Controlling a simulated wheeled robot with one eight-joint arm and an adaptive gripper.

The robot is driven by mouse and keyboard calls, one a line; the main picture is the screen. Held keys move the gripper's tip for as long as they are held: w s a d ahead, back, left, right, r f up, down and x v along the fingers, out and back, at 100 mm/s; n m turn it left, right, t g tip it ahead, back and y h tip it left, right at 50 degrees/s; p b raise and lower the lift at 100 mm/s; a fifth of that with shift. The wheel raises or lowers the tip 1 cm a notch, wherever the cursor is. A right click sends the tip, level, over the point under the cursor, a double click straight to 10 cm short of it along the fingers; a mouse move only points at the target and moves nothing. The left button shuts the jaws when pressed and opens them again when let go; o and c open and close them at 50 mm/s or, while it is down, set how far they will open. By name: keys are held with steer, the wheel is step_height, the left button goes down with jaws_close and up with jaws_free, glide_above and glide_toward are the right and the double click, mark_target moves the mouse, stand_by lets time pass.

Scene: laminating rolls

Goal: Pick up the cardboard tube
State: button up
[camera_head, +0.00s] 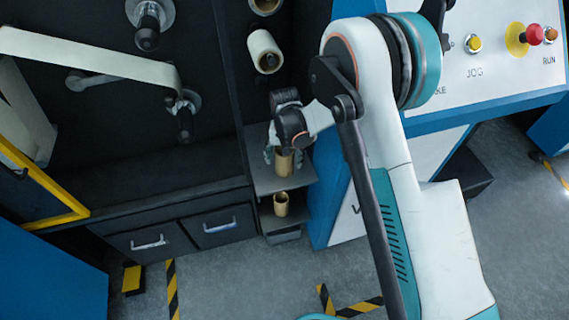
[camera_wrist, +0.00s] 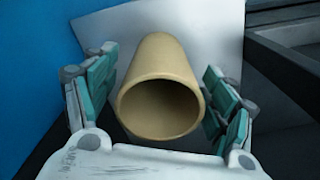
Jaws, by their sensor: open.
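A tan cardboard tube (camera_head: 284,160) stands upright on the upper grey shelf in the head view. In the wrist view the tube (camera_wrist: 160,92) shows its open hollow end facing the camera. My gripper (camera_head: 283,154) is open, reaching down over this tube. In the wrist view my gripper's teal-padded fingers (camera_wrist: 160,85) lie on either side of the tube, with a gap on the left; on the right the fingers are very close to it, and I cannot tell if they touch. A second tan tube (camera_head: 281,204) stands on the lower shelf.
The upper shelf (camera_head: 265,178) sits between the dark machine with drawers (camera_head: 222,228) on the left and a blue and white cabinet (camera_head: 338,215) on the right. A roll on a spindle (camera_head: 264,50) is above. A yellow frame (camera_head: 45,187) stands at the far left.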

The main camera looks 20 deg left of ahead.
steer(key=shift+f, duration=0.1)
steer(key=shift+c, duration=0.6)
steer(key=c, duration=1)
